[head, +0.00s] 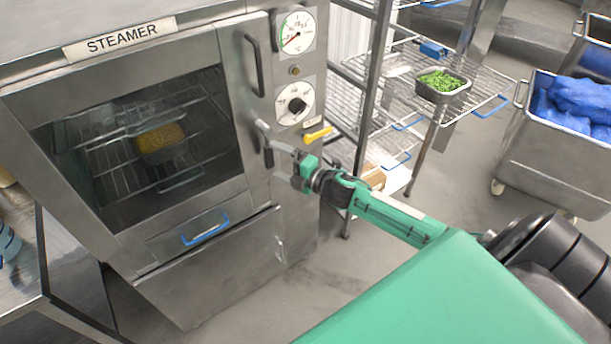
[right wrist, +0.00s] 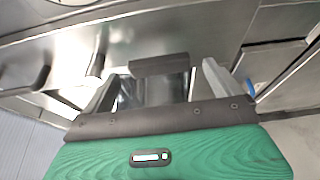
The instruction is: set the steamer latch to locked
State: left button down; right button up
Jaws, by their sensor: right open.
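The steamer (head: 205,250) stands at the left with its glass door shut. At the door's right edge is the latch (head: 268,157), with a black grip that points down in the head view. My right gripper (head: 281,149) is open at the latch, coming in from the right. In the right wrist view, a black grip that looks like the latch's (right wrist: 158,64) lies across the gap ahead of my right gripper's two fingers (right wrist: 157,85). I cannot tell whether they touch it. My left gripper is out of view.
A vertical door handle (head: 254,65) is above the latch. A gauge (head: 295,33), a dial (head: 295,104) and a yellow lever (head: 318,135) are on the panel to the right. A wire rack (head: 482,84) holds a pan of green food (head: 443,85). A metal bin (head: 555,150) holds blue bags.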

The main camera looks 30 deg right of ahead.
jog(key=b+v, duration=0.2)
jog(key=v, duration=0.7)
jog(key=shift+s+b, duration=0.25)
jog(key=shift+b, duration=0.05)
jog(key=shift+d, duration=0.1)
